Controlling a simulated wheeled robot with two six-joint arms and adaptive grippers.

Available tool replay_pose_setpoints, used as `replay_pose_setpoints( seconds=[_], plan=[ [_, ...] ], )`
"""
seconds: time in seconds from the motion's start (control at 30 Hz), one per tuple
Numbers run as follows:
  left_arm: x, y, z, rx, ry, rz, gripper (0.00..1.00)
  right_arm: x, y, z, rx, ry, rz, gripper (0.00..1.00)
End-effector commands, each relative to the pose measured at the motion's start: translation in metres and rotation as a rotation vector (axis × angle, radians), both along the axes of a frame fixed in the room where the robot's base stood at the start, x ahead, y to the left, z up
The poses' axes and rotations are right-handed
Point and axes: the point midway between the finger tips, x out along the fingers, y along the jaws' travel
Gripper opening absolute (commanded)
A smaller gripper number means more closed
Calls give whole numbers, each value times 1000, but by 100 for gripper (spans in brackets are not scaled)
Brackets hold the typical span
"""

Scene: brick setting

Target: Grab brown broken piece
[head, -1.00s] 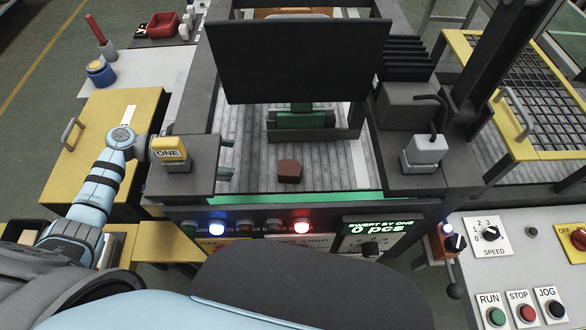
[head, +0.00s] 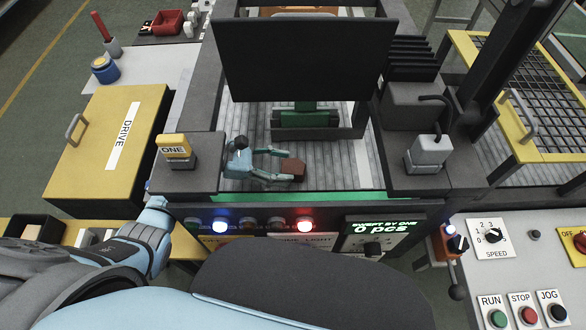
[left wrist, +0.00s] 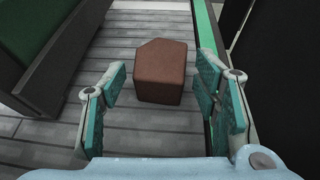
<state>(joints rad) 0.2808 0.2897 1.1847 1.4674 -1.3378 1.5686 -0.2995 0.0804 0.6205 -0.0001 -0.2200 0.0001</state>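The brown broken piece (head: 294,169) lies on the grey slatted bed inside the machine, near its front edge. In the left wrist view the brown broken piece (left wrist: 165,71) shows a pointed far side and sits ahead, between the lines of the two fingers. My left gripper (head: 281,165) is open, just left of the piece, low over the slats. In the left wrist view my left gripper (left wrist: 163,95) has its teal finger pads spread wide on either side, with the piece's near end at the fingertips. I cannot tell whether either finger touches it. My right gripper is not in view.
A dark panel (head: 305,55) hangs above the bed behind the piece. A green strip (head: 310,196) runs along the bed's front edge. A yellow ONE block (head: 174,147) and a grey block (head: 424,150) stand at the sides. Slats right of the piece are clear.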

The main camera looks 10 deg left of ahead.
Motion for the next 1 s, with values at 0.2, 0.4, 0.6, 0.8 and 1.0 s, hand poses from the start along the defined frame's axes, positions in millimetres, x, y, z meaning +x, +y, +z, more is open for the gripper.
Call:
replay_pose_setpoints(
  seconds=[0.2, 0.4, 0.6, 0.8, 1.0],
  plan=[
    [0, 0, 0, 0, 0, 0, 15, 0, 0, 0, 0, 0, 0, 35],
    [0, 0, 0, 0, 0, 0, 12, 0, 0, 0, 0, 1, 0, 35],
    [0, 0, 9, 0, 0, 0, 12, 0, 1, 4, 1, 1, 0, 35],
    [0, 1, 39, 1, -4, -2, 12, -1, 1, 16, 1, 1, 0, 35],
    [-2, 6, 73, 3, 0, 1, 12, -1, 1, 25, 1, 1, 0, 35]
  ],
)
